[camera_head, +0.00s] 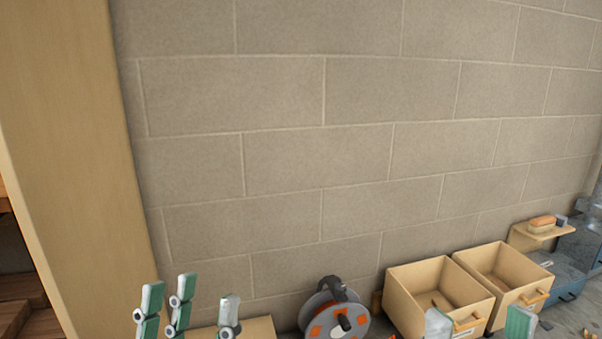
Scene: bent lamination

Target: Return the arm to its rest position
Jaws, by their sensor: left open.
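My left gripper (192,306) shows at the bottom left of the head view. Its green-and-white and grey fingers point up and stand apart, with nothing between them. Only the fingertips of my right gripper (479,324) show at the bottom edge, one grey and one green and white. They are wide apart, with no held thing in sight. Both arms, the palms and the lower parts of the fingers are out of the picture.
A cable reel (333,318) and two open wooden bins (407,299) stand along the block wall (300,150). A small wooden shelf (520,239) and blue-grey boxes (565,276) are at the far right. A wooden post (75,150) rises at the left.

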